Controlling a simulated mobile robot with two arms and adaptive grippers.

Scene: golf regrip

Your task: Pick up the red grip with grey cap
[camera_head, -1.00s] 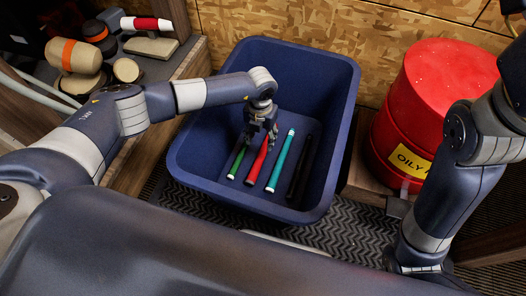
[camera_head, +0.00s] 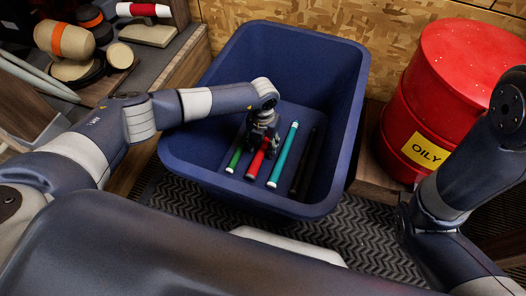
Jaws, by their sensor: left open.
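The red grip (camera_head: 256,164) lies in the blue bin (camera_head: 190,166), between a green grip and a teal grip. Its near end has a pale cap (camera_head: 250,176). My left gripper (camera_head: 262,149) is open, low in the bin over the far part of the red grip. The gripper hides that far part, and I cannot tell whether the fingers touch it. My right arm (camera_head: 449,190) shows at the right, but its gripper is not in view.
The green grip (camera_head: 235,160), teal grip (camera_head: 283,156) and black grip (camera_head: 302,165) lie close by. The bin walls surround them. A red oily-waste can (camera_head: 440,90) stands right of the bin. A red-and-white grip (camera_head: 143,10) sits on a shelf at upper left.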

